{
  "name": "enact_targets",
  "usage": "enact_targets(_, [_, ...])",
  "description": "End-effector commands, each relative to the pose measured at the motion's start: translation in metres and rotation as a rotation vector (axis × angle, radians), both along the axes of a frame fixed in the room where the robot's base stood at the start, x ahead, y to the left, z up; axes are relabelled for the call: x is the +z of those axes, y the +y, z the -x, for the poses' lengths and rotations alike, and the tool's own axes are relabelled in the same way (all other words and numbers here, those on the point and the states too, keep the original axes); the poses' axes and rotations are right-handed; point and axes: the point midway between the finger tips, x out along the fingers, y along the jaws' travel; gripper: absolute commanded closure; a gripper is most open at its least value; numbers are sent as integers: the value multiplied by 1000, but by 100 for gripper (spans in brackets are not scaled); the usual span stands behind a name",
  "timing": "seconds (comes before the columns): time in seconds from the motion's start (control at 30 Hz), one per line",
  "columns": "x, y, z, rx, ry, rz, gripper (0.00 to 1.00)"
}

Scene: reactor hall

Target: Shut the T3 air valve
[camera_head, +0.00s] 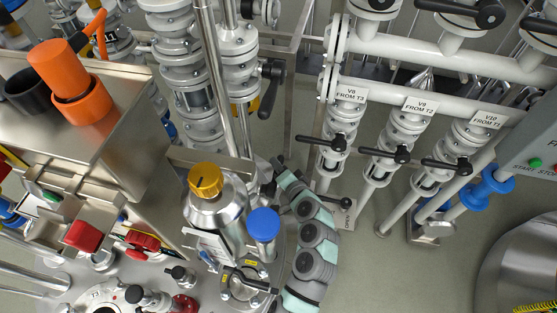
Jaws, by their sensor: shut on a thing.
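The T3 lid (97,295) shows at the bottom left, with its T3 mark and part of its rim cut by the frame. Small fittings with black knobs (135,293) and a red fitting (185,304) are on or beside it. I cannot tell which of these, if any, is the T3 air valve. My teal and grey arm runs up from the bottom middle, right of a steel vessel with a yellow cap (206,180). My gripper's jaws cannot be made out; they are hidden or outside the frame.
Valves labelled V8 (350,94), V9 (419,106) and V10 (485,119) hang from white pipes at the upper right. A blue-capped fitting (263,223) stands beside my arm. A steel cabinet with an orange cup (68,78) is at left.

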Motion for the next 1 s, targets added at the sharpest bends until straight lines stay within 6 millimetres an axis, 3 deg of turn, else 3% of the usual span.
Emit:
enact_targets(0.23, [-4, 0, 1, -2, 4, 0, 100])
enact_targets(0.27, [-4, 0, 1, -2, 5, 2, 77])
enact_targets(0.5, [-2, 0, 0, -1, 2, 0, 58])
enact_targets(0.8, [0, -1, 2, -1, 0, -1, 58])
enact_targets(1.0, [10, -12, 23, -7, -1, 0, 58])
